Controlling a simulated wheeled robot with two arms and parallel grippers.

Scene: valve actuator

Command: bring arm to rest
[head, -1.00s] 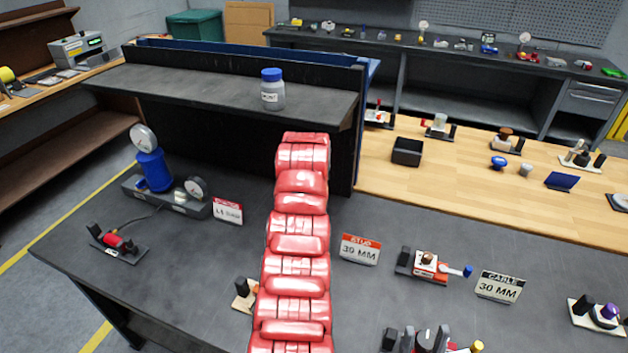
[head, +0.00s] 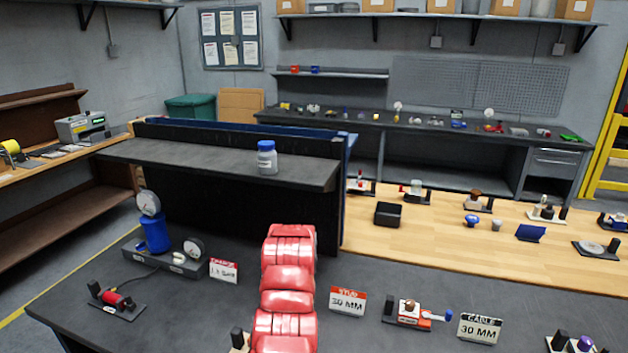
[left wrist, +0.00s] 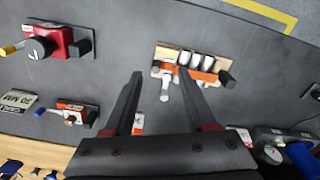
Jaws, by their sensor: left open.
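My left gripper (left wrist: 159,72) shows in the left wrist view with its two long black fingers apart and nothing held between them. It is over the dark table (left wrist: 115,70). A wooden-based fixture (left wrist: 202,66) with an orange strip and several white cylinders lies beyond and partly behind the right finger; I cannot tell the gap to it. In the head view a red segmented arm, which looks like mine, rises in front of the dark table (head: 225,320); its gripper is not visible there. My right gripper is in neither current view.
A red device with a dial (left wrist: 58,42) and an orange fixture (left wrist: 70,115) are left in the wrist view. In the head view a gauge stand (head: 155,235), a stud sign (head: 347,300) and a cable sign (head: 480,327) stand on the table. A jar (head: 267,158) sits on the shelf.

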